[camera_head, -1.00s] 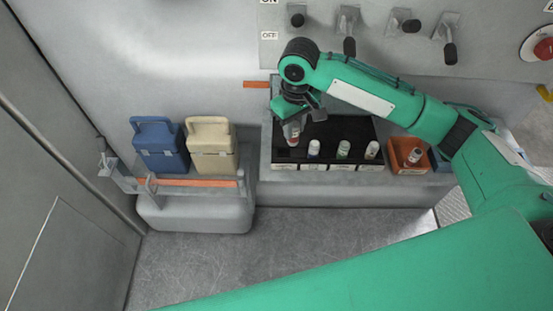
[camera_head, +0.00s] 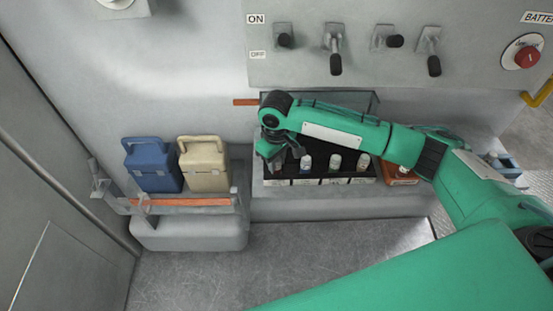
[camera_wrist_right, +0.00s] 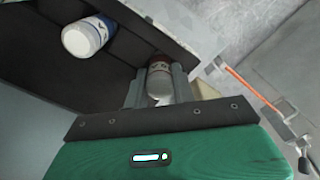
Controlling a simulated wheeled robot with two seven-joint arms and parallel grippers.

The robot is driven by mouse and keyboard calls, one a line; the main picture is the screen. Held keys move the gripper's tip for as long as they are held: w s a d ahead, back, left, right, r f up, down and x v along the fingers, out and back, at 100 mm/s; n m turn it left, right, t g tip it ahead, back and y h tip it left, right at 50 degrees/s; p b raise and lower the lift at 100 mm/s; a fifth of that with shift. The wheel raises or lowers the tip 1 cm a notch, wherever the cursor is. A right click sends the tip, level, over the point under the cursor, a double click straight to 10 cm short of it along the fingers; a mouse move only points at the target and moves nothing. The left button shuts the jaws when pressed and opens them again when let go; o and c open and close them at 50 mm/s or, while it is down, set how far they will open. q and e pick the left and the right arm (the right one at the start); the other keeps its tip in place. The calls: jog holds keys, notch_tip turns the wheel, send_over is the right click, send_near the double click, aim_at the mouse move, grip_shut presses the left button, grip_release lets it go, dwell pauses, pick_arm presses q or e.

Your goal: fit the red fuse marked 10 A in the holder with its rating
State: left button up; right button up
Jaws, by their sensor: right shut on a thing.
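My right gripper (camera_head: 274,160) is over the left end of the black fuse rack (camera_head: 318,182). In the right wrist view its fingers (camera_wrist_right: 157,88) are shut on a whitish fuse with a red-brown band (camera_wrist_right: 160,68); its marking is too small to read. The fuse's lower end is hidden, so I cannot tell whether it is seated in the leftmost holder. To its right in the rack stand a blue-banded fuse (camera_head: 306,162), a green-banded fuse (camera_head: 335,162) and another pale fuse (camera_head: 362,162). Labels on the rack's front are unreadable. My left gripper is not in view.
An orange tray (camera_head: 400,181) with a fuse sits right of the rack. A blue case (camera_head: 152,166) and a cream case (camera_head: 204,165) stand on a shelf at left. A switch panel (camera_head: 360,70) hangs above. The floor (camera_head: 200,275) in front is clear.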

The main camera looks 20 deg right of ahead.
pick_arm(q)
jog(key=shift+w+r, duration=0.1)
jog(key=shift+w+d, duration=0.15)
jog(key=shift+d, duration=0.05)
pick_arm(e)
jog(key=o, duration=1)
jog(key=shift+r, duration=0.15)
notch_tip(320, 180, up, 10)
jog(key=shift+r+b, duration=0.25)
jog(key=shift+b, duration=0.35)
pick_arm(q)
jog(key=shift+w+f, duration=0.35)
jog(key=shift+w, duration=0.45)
pick_arm(e)
jog(key=shift+r, duration=0.65)
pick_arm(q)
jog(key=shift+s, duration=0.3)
